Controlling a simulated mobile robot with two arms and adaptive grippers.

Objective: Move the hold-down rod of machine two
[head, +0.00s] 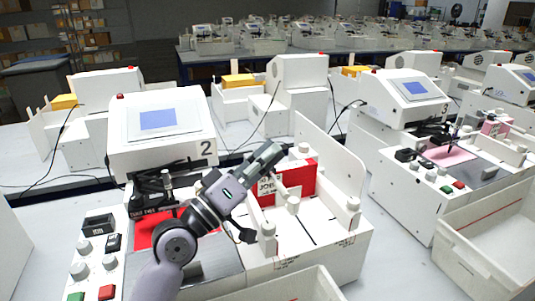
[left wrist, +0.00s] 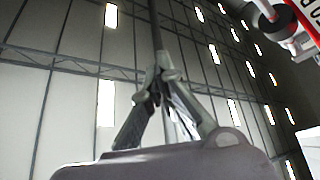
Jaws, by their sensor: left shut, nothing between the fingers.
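Machine two (head: 190,105) is the white plotter with a blue screen and a "2" on its side, left of centre in the head view. My left gripper (head: 275,150) is shut and empty. It points up and right over the machine, in front of a red lettered box (head: 298,182) in the white side bin (head: 335,150). My forearm hides part of the bed and the red sheet (head: 145,232). I cannot clearly make out the hold-down rod. The left wrist view shows the closed fingers (left wrist: 163,62) against the ceiling, with part of the red item (left wrist: 313,14) at top right.
Buttons and knobs (head: 82,268) are on machine two's left front. White pegs (head: 293,205) stand along the side bin. Machine three (head: 400,95) stands to the right, with an open white tray (head: 490,245) in front. More machines stand behind.

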